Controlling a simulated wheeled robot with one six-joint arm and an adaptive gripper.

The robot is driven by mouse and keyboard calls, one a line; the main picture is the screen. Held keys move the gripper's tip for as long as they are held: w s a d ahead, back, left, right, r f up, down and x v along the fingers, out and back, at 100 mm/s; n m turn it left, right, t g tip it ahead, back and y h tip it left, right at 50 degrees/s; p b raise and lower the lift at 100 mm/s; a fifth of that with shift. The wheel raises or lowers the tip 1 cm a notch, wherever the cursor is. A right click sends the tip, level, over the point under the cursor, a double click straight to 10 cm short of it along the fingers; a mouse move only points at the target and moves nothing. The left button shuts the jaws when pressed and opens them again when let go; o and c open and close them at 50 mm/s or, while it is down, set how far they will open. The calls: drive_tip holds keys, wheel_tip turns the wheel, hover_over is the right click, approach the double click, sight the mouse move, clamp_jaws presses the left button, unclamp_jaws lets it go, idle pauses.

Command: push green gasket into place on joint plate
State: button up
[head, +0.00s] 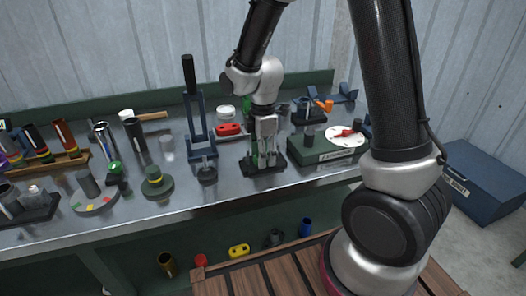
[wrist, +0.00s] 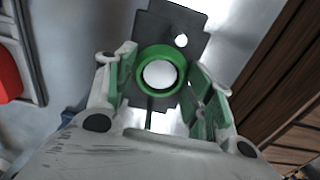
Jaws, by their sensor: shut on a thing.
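The green gasket is a thick ring (wrist: 160,50), seen from above in the middle of the wrist view. My gripper (wrist: 160,76) is shut on it, with a green-padded finger on each side. The dark joint plate (wrist: 168,22) lies below the ring, with a small hole beside it. A bright round area shows through the ring. In the head view my gripper (head: 264,157) points down over the dark plate (head: 249,171) on the bench. There the fingers mostly hide the gasket. I cannot tell whether the ring is fully seated on the plate.
A blue press-like stand (head: 202,135) with a dark handle stands left of my gripper. A green box (head: 326,154) with a white dial stands close on the right. A red object (head: 228,129) lies behind. The bench's front edge is near the plate.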

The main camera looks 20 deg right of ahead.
idle(0.3)
drive_tip(key=o, duration=1)
wheel_tip(320, 180, up, 12)
drive_tip(key=s+d+r+m+t, duration=0.1)
drive_tip(key=s+d+r+m, duration=0.2)
drive_tip(key=s+d+m, duration=0.2)
drive_tip(key=s+d+r+m+t, duration=0.2)
drive_tip(key=s+d+r+m, duration=0.1)
drive_tip(key=s+d+m, duration=0.2)
drive_tip(key=s+d+r+m+t, duration=0.1)
drive_tip(key=s+d+r+m, duration=0.2)
drive_tip(key=s+d+m, duration=0.2)
drive_tip(key=shift+s+r+m, duration=0.15)
drive_tip(key=shift+s+m, duration=0.6)
drive_tip(key=shift+s, duration=0.25)
drive_tip(key=shift+s+r+m, duration=0.15)
drive_tip(key=shift+s+m, duration=0.6)
drive_tip(key=shift+s, duration=0.25)
